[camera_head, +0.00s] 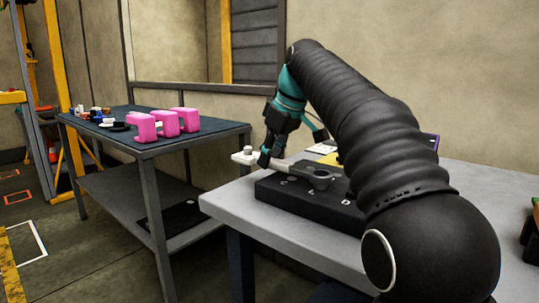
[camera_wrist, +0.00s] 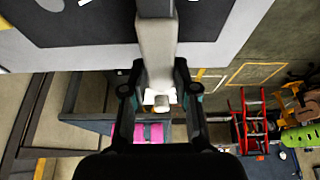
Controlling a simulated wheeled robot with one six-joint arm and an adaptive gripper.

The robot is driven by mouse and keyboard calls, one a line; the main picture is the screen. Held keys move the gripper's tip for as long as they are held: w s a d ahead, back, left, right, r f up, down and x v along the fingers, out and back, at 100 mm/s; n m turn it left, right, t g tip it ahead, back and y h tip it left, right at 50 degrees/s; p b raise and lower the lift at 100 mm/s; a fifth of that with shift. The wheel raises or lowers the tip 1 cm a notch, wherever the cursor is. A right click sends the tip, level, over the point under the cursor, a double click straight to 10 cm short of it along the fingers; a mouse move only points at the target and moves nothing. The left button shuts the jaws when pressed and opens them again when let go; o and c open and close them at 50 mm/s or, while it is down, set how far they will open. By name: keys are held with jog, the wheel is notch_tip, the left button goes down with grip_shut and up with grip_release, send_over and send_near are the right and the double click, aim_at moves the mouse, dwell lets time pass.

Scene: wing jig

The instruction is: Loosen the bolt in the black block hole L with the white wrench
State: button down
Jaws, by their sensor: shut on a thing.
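My gripper (camera_head: 268,156) is shut on the handle of the white wrench (camera_head: 297,170), near its outer end. The wrench lies about level over the black block (camera_head: 290,196) on the grey table. Its grey ring end is above the block's top; I cannot tell whether it fits around a bolt or only rests over one. In the wrist view the wrench (camera_wrist: 157,45) runs up out of frame between the fingers of my gripper (camera_wrist: 158,88). Pale letters mark the block, but the hole L and its bolt cannot be made out.
The grey table (camera_head: 232,204) has bare surface in front of the block. A dark purple-edged item and a yellow item stand behind the block, partly hidden by my arm. A second table (camera_head: 120,137) at left holds pink blocks (camera_head: 165,123) and several small parts.

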aim_at(260, 182)
jog(key=shift+f, duration=0.1)
jog(key=shift+f+b, duration=0.5)
jog(key=shift+f, duration=0.15)
jog(key=shift+s+a+n+g+p, duration=0.15)
jog(key=shift+s+a+n+g, duration=0.15)
jog(key=shift+s+n, duration=0.35)
jog(key=shift+s+a+n+g+p, duration=0.2)
jog(key=shift+s+a+n, duration=0.25)
jog(key=shift+n, duration=0.2)
jog(key=shift+s+a+r+n+g+y, duration=0.1)
jog(key=shift+s+a+n+g+y, duration=0.1)
jog(key=shift+s+n, duration=0.45)
jog(key=shift+s+a+r+n+g+y, duration=0.1)
jog(key=shift+s+a+n+g, duration=0.1)
jog(key=shift+s+n, duration=0.4)
jog(key=shift+s+p, duration=0.1)
jog(key=shift+p, duration=0.2)
